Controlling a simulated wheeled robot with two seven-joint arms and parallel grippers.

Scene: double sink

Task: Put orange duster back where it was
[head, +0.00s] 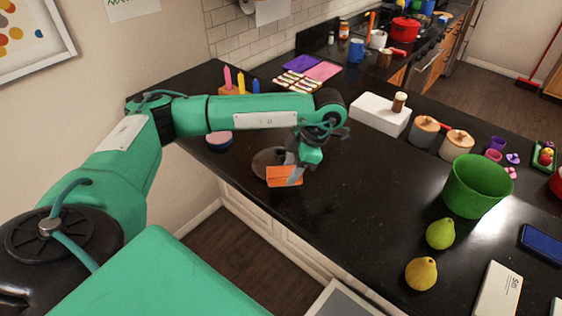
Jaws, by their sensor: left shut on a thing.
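The orange duster (281,177) shows as a flat orange block near the front edge of the black counter. My left gripper (297,174) reaches down from above and is shut on its right part. Behind the duster lies a round grey-brown thing (263,158), partly covered by the duster and my gripper. I cannot tell whether the duster touches it or the counter. My right gripper is out of view.
The black counter (345,215) is clear right of my gripper. A green bucket (477,186), two pears (440,234), lidded jars (424,134) and a white box (379,115) stand further right. A blue-and-pink round thing (219,138) and a candle holder (232,90) are to the left.

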